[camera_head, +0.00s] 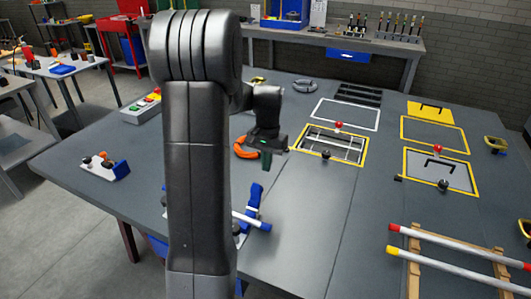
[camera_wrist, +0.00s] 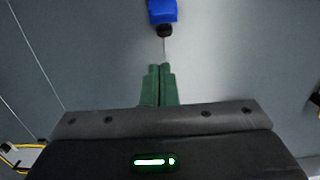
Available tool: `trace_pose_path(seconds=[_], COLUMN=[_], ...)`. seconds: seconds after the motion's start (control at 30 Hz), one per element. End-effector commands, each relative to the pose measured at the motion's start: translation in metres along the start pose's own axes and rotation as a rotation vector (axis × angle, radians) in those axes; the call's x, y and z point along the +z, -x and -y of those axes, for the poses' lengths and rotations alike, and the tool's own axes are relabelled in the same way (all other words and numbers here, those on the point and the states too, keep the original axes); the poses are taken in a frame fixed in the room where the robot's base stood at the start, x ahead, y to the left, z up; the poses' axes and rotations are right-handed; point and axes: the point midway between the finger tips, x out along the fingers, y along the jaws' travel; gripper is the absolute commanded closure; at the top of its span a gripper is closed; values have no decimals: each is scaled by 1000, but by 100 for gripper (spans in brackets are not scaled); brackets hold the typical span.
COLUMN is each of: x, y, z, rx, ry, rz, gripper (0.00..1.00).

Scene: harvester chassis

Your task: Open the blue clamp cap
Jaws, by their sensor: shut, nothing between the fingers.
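A blue clamp part (camera_head: 254,196) stands up from the table just right of my arm in the head view. A white rod with a blue end (camera_head: 251,220) lies beside it, and my arm hides part of this group. In the wrist view a blue piece (camera_wrist: 162,11) with a black knob-like part (camera_wrist: 164,30) shows at the top edge, ahead of my fingertips and cut off by the frame. My gripper (camera_head: 266,160) is above the table, beyond the clamp in the head view. Its green fingers (camera_wrist: 158,68) are together, empty and apart from the blue piece.
An orange curved object (camera_head: 245,149) is close to my gripper. A small fixture with a blue part (camera_head: 121,168) stands at the left. A yellow-framed opening (camera_head: 329,146) is to the right, and capped rods (camera_head: 455,264) on a wooden rack are at the front right.

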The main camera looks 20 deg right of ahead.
Motion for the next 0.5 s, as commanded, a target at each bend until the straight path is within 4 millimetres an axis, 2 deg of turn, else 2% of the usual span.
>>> trace_pose_path(seconds=[0.2, 0.27, 0.5], x=[1, 12, 35], y=[-45, -35, -29], z=[0, 0, 0], rx=[2, 1, 1], ry=[1, 3, 3], rz=[4, -1, -2], gripper=[100, 100, 100])
